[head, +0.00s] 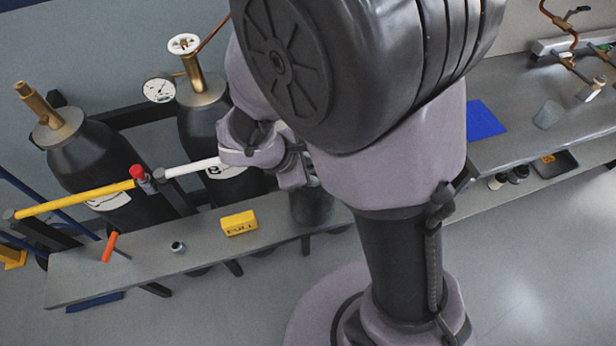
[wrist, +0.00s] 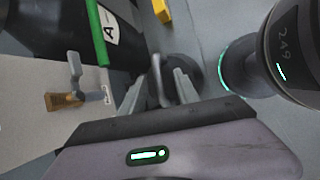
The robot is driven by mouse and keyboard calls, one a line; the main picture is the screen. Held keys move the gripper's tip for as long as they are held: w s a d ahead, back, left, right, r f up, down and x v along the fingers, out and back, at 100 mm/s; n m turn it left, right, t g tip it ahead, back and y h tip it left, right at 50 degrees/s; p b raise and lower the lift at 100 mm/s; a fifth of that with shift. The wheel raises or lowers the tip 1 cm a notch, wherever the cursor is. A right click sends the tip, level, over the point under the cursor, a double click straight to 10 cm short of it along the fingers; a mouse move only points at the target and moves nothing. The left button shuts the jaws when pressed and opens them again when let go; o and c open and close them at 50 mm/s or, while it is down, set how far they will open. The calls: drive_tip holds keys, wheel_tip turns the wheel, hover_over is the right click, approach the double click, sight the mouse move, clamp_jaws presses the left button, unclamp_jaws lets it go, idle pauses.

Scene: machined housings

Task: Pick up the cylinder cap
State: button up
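A dark, rounded cylinder cap (head: 312,207) stands on the grey bench, partly hidden by my arm in the head view. In the wrist view the dark cap (wrist: 184,68) shows just beyond my fingers. My gripper (head: 297,182) is above the cap, close to its top. In the wrist view my gripper (wrist: 158,88) has its two fingers spread apart, with a narrow grey piece between them. I cannot tell whether the fingers touch the cap.
A yellow block (head: 239,223), a small grey nut (head: 177,247) and an orange-handled tool (head: 110,246) lie on the bench (head: 75,288). Two black gas cylinders (head: 95,165) stand behind, with yellow and white bars in front. A blue sheet (head: 485,119) lies at right.

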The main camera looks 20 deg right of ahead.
drive_tip(key=shift+r, duration=0.1)
clamp_jaws()
idle(1.2)
